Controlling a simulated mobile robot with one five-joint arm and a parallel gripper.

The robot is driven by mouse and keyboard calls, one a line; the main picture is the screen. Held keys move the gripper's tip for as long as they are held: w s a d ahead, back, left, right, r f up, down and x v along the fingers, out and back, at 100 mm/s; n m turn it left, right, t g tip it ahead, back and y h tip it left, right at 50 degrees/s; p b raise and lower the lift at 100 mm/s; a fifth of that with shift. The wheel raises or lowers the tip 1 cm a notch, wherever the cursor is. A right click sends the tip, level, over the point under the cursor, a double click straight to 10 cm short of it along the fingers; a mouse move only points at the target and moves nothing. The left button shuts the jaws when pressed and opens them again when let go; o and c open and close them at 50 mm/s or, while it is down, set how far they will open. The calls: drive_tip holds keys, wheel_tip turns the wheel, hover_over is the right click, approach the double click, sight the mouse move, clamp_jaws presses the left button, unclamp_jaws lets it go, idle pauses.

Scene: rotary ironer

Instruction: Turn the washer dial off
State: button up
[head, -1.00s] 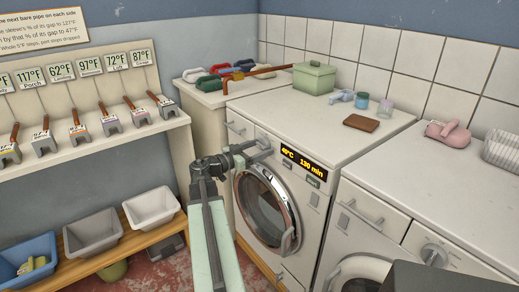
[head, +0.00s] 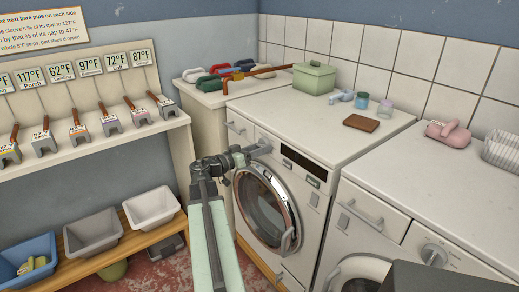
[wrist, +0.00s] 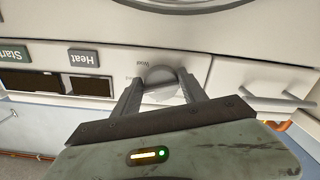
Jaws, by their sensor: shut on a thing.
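The left washer (head: 320,208) has a round glass door and a dark, blank display (head: 303,164) on its front panel. The dark display also shows in the wrist view (wrist: 30,82). The grey washer dial (wrist: 160,76) sits on the panel near labels, one reading "Wool". My gripper (wrist: 159,90) has one finger on each side of the dial and is shut on it. In the head view my gripper (head: 250,154) is at the upper left of the washer front and mostly hides the dial.
Start (wrist: 14,55) and Heat (wrist: 90,57) buttons are close to the dial. A drawer handle (wrist: 262,97) is on its other side. A second machine (head: 410,215) stands to the right. A bench with bins (head: 92,235) is at left.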

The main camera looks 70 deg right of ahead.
drive_tip(key=n, duration=1.3)
drive_tip(key=shift+s+a+r+n+p, duration=0.25)
drive_tip(key=shift+s+r+n+p, duration=0.05)
drive_tip(key=shift+r+n+p, duration=0.1)
idle(0.4)
drive_tip(key=o, duration=1.4)
drive_tip(key=shift+c, duration=0.2)
